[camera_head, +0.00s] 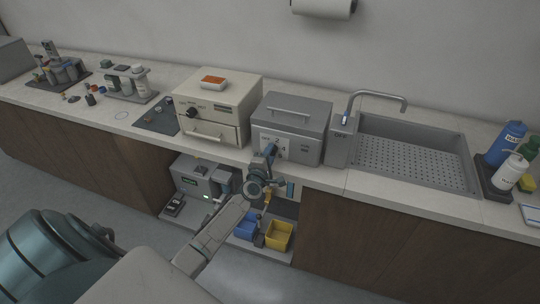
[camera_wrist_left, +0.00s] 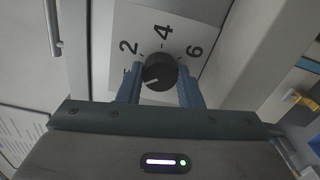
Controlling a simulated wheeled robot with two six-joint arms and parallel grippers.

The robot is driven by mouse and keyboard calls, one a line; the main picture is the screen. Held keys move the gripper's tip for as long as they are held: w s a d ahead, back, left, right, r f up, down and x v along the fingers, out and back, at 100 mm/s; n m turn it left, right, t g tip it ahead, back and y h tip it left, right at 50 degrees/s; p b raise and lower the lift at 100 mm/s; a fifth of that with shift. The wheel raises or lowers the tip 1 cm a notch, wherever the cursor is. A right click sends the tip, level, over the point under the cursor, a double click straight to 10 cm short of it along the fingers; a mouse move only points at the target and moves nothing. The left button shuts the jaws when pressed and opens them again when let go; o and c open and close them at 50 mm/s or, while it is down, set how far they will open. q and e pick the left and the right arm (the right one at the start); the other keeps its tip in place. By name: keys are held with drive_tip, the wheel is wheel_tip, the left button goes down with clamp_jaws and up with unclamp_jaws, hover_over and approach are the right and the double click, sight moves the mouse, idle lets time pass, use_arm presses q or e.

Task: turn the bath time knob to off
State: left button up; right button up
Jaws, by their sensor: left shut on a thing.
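The grey bath (camera_head: 290,108) stands on the counter, with a handle on its lid and a white dial plate on its front. In the left wrist view its round dark knob (camera_wrist_left: 160,70) sits between the two blue fingers of my left gripper (camera_wrist_left: 160,84). The gripper is shut on the knob. The numbers 2, 4 and 6 show around the knob. A pale mark on the knob points down and left in that view; the marking there is partly hidden by a finger. In the head view my left gripper (camera_head: 270,152) covers part of the bath's front. My right gripper is not in view.
A cream box oven (camera_head: 216,103) with its own knob stands left of the bath. A tap (camera_head: 378,98) and perforated sink (camera_head: 415,155) lie to the right. Below the counter are a grey machine (camera_head: 200,178), a blue bin (camera_head: 245,228) and a yellow bin (camera_head: 279,236).

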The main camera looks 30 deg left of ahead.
use_arm(q)
drive_tip(key=shift+f+n, duration=0.1)
drive_tip(key=shift+n, duration=0.2)
idle(0.4)
drive_tip(key=o, duration=1)
drive_tip(key=shift+c, duration=0.2)
drive_tip(key=p+v, duration=0.1)
drive_tip(key=v, duration=1)
drive_tip(key=shift+w, duration=0.1)
